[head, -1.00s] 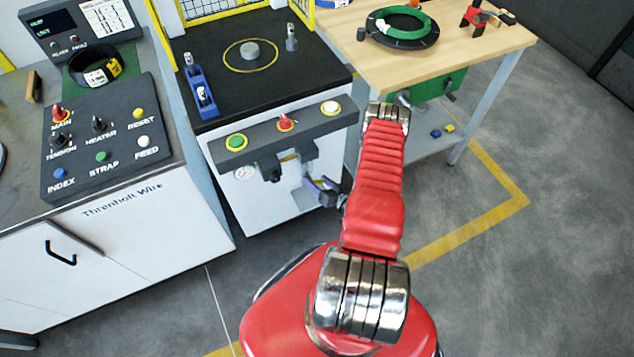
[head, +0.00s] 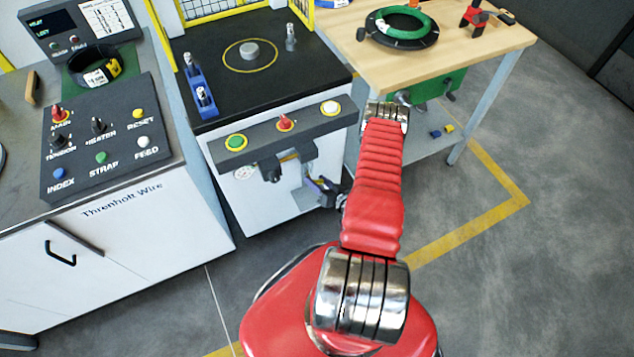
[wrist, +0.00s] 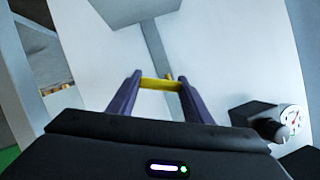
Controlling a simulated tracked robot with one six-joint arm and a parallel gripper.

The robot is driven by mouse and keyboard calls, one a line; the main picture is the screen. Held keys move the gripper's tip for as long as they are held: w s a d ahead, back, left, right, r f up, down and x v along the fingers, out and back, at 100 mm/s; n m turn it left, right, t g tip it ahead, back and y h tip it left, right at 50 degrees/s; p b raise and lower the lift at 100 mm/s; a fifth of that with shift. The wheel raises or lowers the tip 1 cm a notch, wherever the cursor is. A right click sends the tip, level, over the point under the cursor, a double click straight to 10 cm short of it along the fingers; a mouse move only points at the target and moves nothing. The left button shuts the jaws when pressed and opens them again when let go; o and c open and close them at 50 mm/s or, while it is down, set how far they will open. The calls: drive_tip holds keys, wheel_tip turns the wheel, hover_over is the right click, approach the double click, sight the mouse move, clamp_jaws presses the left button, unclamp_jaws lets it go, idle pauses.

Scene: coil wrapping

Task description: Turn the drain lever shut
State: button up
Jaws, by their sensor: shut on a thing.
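In the wrist view the drain lever is a yellow bar (wrist: 160,85) lying crosswise between the two purple fingers of my gripper (wrist: 161,80). The fingers are shut on it, one at each end of the bar. A grey strip runs up the pale panel behind it. In the head view my gripper (head: 323,187) is small and low by the front of the white cabinet (head: 268,203), partly hidden by my arm. The lever cannot be made out clearly there.
A round gauge (wrist: 293,117) on a dark fitting sits right of my gripper. A button bar (head: 283,128) overhangs the cabinet front. The control desk (head: 100,150) stands left, a wooden bench (head: 450,62) right. Open floor lies right of my arm.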

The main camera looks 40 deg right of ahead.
drive_tip(key=shift+r+n+g+h, duration=0.3)
drive_tip(key=shift+n+h, duration=0.25)
drive_tip(key=shift+n, duration=0.35)
drive_tip(key=shift+r+n+g+h, duration=0.25)
drive_tip(key=shift+n+h, duration=0.3)
drive_tip(key=shift+n, duration=0.35)
drive_tip(key=o, duration=1.1)
drive_tip(key=shift+c, duration=0.2)
drive_tip(key=v, duration=1.3)
drive_tip(key=shift+s+a, duration=0.2)
drive_tip(key=shift+s, duration=0.15)
